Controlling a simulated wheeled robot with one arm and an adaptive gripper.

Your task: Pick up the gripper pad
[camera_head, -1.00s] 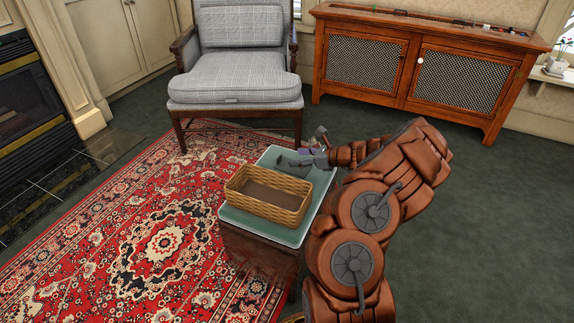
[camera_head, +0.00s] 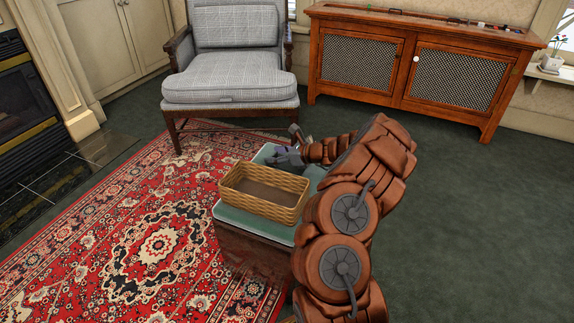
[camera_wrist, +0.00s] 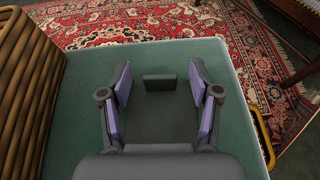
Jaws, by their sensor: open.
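The gripper pad (camera_wrist: 159,85) appears as a dark grey piece on the green tabletop (camera_wrist: 220,65), with a small raised block at its far end. In the wrist view it lies between the two fingers of my gripper (camera_wrist: 159,95). The fingers are open, with purple inner faces and a gap to the raised block on each side. I cannot tell if they touch the lower part. In the head view my gripper (camera_head: 285,156) is low over the far part of the table, behind the basket. The pad is not clearly told apart from the gripper there.
A wicker basket (camera_head: 264,205) stands on the table close to the gripper; its side (camera_wrist: 20,95) fills the left of the wrist view. A yellow handle (camera_wrist: 264,138) shows at the table's right edge. An armchair (camera_head: 230,90) and a wooden cabinet (camera_head: 412,65) stand behind.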

